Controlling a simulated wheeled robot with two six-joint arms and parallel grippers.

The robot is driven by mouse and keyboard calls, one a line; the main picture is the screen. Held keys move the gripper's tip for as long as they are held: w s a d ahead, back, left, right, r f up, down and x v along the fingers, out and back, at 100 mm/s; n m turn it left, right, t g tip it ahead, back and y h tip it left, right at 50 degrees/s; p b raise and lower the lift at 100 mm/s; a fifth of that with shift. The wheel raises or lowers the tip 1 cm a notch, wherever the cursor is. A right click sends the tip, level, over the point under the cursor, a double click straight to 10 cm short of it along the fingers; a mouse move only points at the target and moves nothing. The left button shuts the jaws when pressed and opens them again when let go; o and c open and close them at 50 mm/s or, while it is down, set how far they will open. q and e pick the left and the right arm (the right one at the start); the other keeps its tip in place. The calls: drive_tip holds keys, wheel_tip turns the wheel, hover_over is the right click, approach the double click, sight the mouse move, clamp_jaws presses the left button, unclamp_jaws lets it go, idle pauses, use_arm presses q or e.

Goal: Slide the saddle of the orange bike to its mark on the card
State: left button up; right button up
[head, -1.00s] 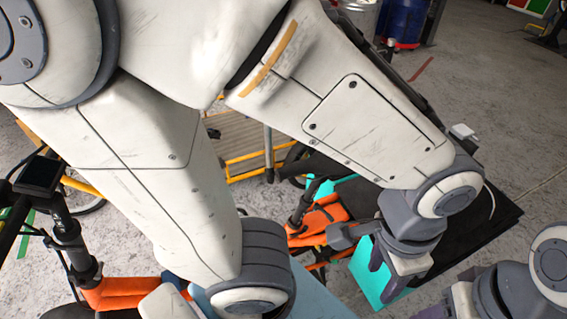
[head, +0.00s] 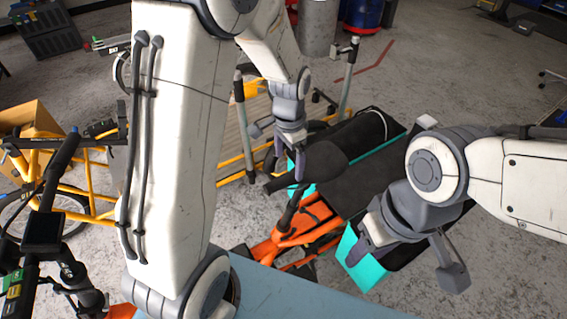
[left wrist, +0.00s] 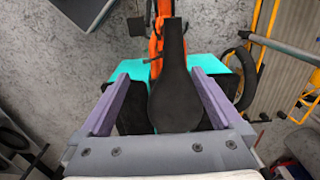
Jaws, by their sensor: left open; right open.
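The orange bike (head: 300,225) stands in the middle of the head view, with its frame sloping up to a black saddle (head: 325,158). In the left wrist view the saddle (left wrist: 175,95) lies nose up in the picture, its broad end near my palm. My left gripper (head: 297,168) is open at the saddle. Its purple fingers (left wrist: 159,76) spread on either side of the saddle in the picture; contact cannot be told. My right gripper (head: 368,246) is open and empty, lower and to the right, in front of the cyan and black cargo parts. I cannot make out the card or its mark.
A cyan and black cargo box (head: 362,262) is close to the saddle and right gripper. A blue bench top (head: 290,292) fills the bottom middle. Yellow bike parts (head: 92,205) stand at left, a yellow-framed rack (head: 238,150) behind. Grey floor lies open at upper right.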

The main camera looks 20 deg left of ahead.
sight(285, 176)
use_arm(q)
drive_tip(key=shift+w+a+f, duration=0.3)
drive_tip(key=shift+w+a, duration=0.05)
drive_tip(key=shift+a, duration=0.25)
drive_tip(key=shift+w+a+f, duration=0.3)
drive_tip(key=shift+w+a, duration=0.05)
drive_tip(key=shift+a, duration=0.2)
wheel_tip(285, 176, down, 10)
drive_tip(key=shift+f+p, duration=0.15)
drive_tip(key=shift+p, duration=0.75)
clamp_jaws()
drive_tip(key=shift+w+d+r+p, duration=0.2)
drive_tip(key=shift+r+p, duration=0.2)
drive_tip(key=shift+r, duration=0.3)
drive_tip(key=shift+w+d+r+p, duration=0.1)
drive_tip(key=shift+w+r+p, duration=0.1)
drive_tip(key=shift+r+p, duration=0.35)
drive_tip(key=shift+r, duration=0.1)
unclamp_jaws()
